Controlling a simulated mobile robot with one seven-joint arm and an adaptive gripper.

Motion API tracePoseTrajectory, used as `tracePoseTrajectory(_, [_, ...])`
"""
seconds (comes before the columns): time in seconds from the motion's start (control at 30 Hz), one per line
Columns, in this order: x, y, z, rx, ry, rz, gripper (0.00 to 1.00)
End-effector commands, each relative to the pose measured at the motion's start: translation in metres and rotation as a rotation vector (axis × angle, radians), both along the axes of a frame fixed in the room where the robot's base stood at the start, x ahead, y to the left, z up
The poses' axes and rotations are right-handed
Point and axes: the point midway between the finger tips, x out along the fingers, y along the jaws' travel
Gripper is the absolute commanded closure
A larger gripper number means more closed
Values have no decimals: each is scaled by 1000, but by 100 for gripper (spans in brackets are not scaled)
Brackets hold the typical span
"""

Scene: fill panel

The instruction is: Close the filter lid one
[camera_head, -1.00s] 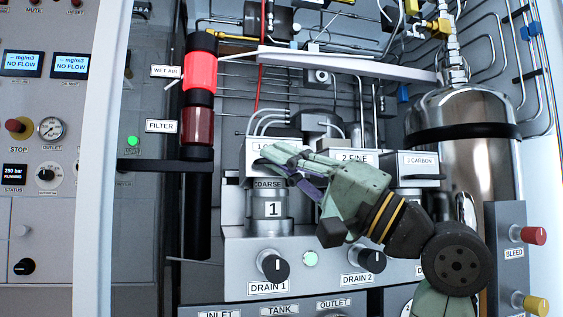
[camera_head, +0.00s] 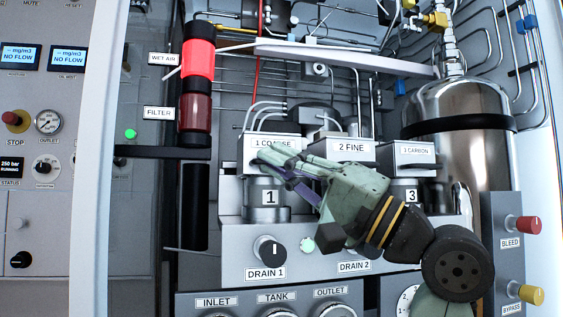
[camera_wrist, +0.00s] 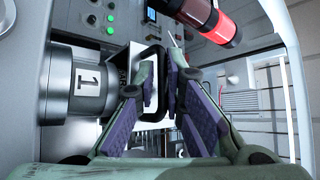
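Filter lid one, labelled "1 COARSE" (camera_head: 250,158), sits low over the grey canister marked 1 (camera_head: 268,199). Its front lines up roughly with the neighbouring lid. My gripper (camera_head: 266,158) comes from the right, with its green fingertips in front of the lid's lower front. I cannot tell whether the fingers press on anything.
Lids "2 FINE" (camera_head: 352,148) and "3 CARBON" (camera_head: 416,156) are to the right, partly behind my arm. The drain 1 knob (camera_head: 270,250) is below. A red-lit column (camera_head: 198,68) stands to the left. A steel tank (camera_head: 462,160) stands at the right.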

Motion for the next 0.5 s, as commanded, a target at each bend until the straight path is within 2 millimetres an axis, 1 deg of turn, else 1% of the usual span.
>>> tracePoseTrajectory(0.07, [1,0,0,1,1,0,84])
tracePoseTrajectory(0.37, [2,0,2,4,2,-2,84])
tracePoseTrajectory(0.47, [2,-1,8,4,2,-2,84])
tracePoseTrajectory(0.5, [2,-1,14,5,2,-2,84])
